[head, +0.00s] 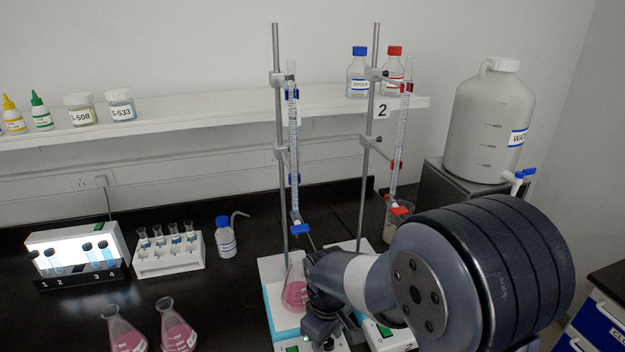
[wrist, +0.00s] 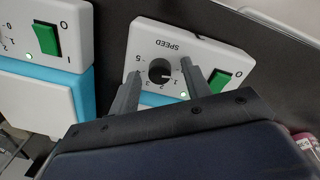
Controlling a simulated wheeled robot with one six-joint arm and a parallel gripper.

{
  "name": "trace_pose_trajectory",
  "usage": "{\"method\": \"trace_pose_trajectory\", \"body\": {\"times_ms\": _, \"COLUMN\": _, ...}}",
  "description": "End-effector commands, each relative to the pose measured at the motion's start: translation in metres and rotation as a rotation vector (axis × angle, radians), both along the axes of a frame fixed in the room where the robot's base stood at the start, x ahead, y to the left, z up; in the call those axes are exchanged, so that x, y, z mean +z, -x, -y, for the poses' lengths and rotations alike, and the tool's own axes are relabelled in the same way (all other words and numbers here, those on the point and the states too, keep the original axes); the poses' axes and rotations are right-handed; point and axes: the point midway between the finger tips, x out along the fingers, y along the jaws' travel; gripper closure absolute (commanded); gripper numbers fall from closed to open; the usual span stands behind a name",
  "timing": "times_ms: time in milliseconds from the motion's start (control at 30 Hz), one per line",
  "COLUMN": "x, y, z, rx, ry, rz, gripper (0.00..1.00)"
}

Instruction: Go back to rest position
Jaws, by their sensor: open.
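My gripper (wrist: 160,92) is open in the wrist view. Its two grey fingers stand apart on either side of the black speed knob (wrist: 160,71) of a white stirrer (wrist: 200,52), with nothing held between them. A green switch (wrist: 219,81) and a lit green light are beside the right finger. In the head view my arm reaches in from the right, and the gripper end is low at the front of the stirrers, beside a flask of pink liquid (head: 294,296) on the left stirrer (head: 274,270). The fingertips are hard to make out there.
Two burette stands (head: 278,150) rise behind the stirrers. Two pink flasks (head: 178,328) stand at the front left. A vial rack (head: 168,262), a wash bottle (head: 226,238) and a lit tube rack (head: 75,262) stand farther back. A large water jug (head: 490,120) is at the right.

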Motion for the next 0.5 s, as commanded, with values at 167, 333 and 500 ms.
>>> {"method": "trace_pose_trajectory", "body": {"times_ms": 167, "x": 0.000, "y": 0.000, "z": 0.000, "rx": 0.001, "ry": 0.000, "rz": 0.000, "gripper": 0.54}}
{"method": "trace_pose_trajectory", "body": {"times_ms": 333, "x": 0.000, "y": 0.000, "z": 0.000, "rx": 0.035, "ry": 0.000, "rz": 0.000, "gripper": 0.54}}
{"method": "trace_pose_trajectory", "body": {"times_ms": 500, "x": 0.028, "y": 0.000, "z": -0.001, "rx": 0.039, "ry": -0.002, "rz": 0.006, "gripper": 0.54}}
